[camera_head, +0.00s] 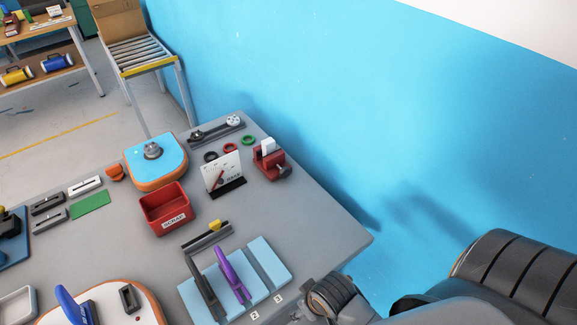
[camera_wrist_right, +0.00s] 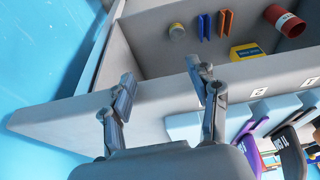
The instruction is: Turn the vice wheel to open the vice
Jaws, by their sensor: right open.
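The red vice (camera_head: 268,160) stands near the right edge of the grey workbench, with a white block standing upright at its jaws. A dark wheel or handle (camera_head: 285,171) shows small on its near right side; its detail is too small to tell. My right gripper (camera_wrist_right: 160,78) is open and empty in the wrist view, its fingers apart by the bench's side. In the head view only my right arm shows at the bottom right, well short of the vice. The vice is not in the wrist view. My left gripper is not in view.
A gauge plate (camera_head: 222,172) stands just left of the vice, with coloured rings behind. A red scrap bin (camera_head: 167,208) and blue pads with purple (camera_head: 234,276) and black tools lie nearer. A blue wall (camera_head: 400,120) bounds the right. The bench's right front corner is clear.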

